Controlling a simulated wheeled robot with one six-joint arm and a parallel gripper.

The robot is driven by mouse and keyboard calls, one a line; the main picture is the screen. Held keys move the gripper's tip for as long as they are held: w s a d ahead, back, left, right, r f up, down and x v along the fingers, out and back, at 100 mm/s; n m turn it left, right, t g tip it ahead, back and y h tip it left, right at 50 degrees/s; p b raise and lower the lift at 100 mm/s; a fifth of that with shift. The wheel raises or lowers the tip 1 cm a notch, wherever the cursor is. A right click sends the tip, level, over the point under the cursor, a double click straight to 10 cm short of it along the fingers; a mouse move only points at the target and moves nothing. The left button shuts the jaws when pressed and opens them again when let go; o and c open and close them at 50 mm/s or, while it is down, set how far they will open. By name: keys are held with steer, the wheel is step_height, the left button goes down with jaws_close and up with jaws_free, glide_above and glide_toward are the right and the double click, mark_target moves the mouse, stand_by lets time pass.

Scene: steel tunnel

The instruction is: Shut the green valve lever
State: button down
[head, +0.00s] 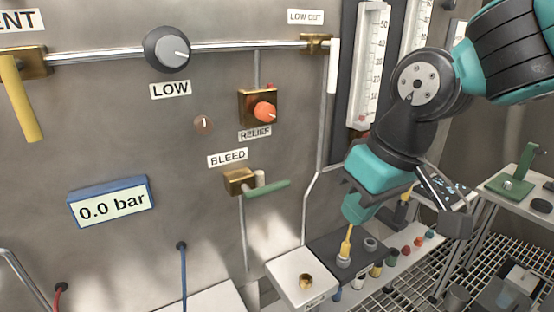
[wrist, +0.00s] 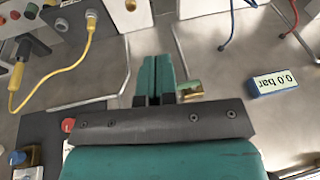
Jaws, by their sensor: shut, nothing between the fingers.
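The green valve lever (head: 267,188) sticks out to the right, slightly upward, from its brass valve body (head: 239,181) under the BLEED label (head: 228,158). It lies across the thin vertical pipe below the valve. My gripper (head: 357,212) is to the right of the lever's tip, apart from it in the head view. In the wrist view its teal fingers (wrist: 156,75) are closed together and empty.
An orange relief knob (head: 265,112) sits above the lever. The blue-framed 0.0 bar display (head: 110,201) is at lower left. A white box (head: 297,282) and a dark panel with a yellow cable (head: 346,245) stand below. A bent pipe (head: 306,205) runs between lever and gripper in the picture.

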steer(key=t+p, duration=0.2)
steer(key=p, duration=0.2)
glide_toward(265, 187)
step_height(265, 187, up, 3)
steer(key=d, duration=0.2)
steer(key=shift+w+a+f+m+h, duration=0.1)
steer(key=shift+w+f+m+h, duration=0.1)
steer(key=shift+w+m+h, duration=0.15)
steer(key=shift+s, duration=0.1)
steer(key=p+x, duration=0.2)
steer(key=x, duration=0.8)
steer(key=shift+p, duration=0.35)
